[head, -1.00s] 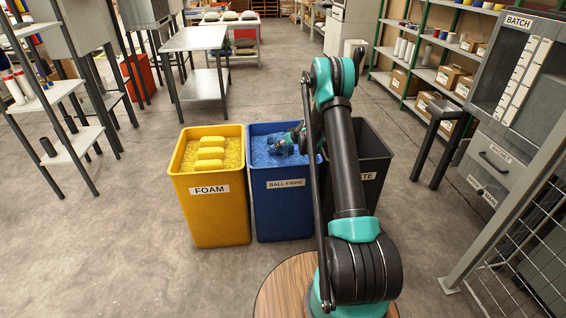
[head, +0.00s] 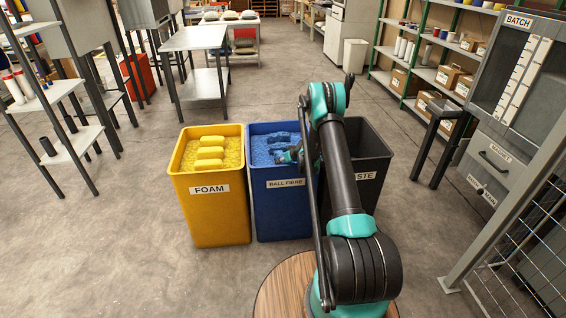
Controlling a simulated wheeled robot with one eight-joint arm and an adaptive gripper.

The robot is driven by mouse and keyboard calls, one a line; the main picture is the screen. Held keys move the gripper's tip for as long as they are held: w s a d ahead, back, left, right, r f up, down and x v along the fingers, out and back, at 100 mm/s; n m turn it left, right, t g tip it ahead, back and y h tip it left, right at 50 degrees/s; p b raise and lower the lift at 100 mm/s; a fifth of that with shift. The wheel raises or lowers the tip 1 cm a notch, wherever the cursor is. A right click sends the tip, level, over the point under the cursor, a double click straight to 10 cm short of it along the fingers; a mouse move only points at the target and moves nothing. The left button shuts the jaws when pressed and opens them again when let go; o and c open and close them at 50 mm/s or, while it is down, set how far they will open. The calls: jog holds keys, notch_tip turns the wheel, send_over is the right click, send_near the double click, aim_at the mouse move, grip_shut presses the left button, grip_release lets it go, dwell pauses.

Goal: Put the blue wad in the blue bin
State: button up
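The blue bin (head: 282,215), labelled BALL FIBRE, stands in the middle of a row of three bins. Blue fill (head: 262,158) lies inside it, with darker blue lumps (head: 279,139) on top. I cannot tell which lump is the blue wad, as they match the fill in colour. My gripper (head: 285,158) is at the right side of the bin's opening, low over the fill. It is small and partly hidden by my arm, so whether its fingers are open or shut does not show.
A yellow FOAM bin (head: 208,214) with yellow pieces stands to the left. A dark grey waste bin (head: 368,170) stands to the right, partly behind my arm. A metal table (head: 195,39) is behind, a grey cabinet (head: 505,120) at right. Floor in front of the yellow bin is clear.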

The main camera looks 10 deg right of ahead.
jog(key=shift+f, duration=0.1)
jog(key=o, duration=1.2)
jog(key=shift+c, duration=0.2)
jog(key=s+d+r+m+g+h, duration=0.2)
jog(key=s+r, duration=2.4)
jog(key=s, duration=0.2)
jog(key=s+d+m+g+h, duration=0.1)
jog(key=s+d+m+h, duration=0.1)
jog(key=s, duration=2.6)
jog(key=shift+s+r+g, duration=0.15)
jog(key=shift+r+g, duration=0.15)
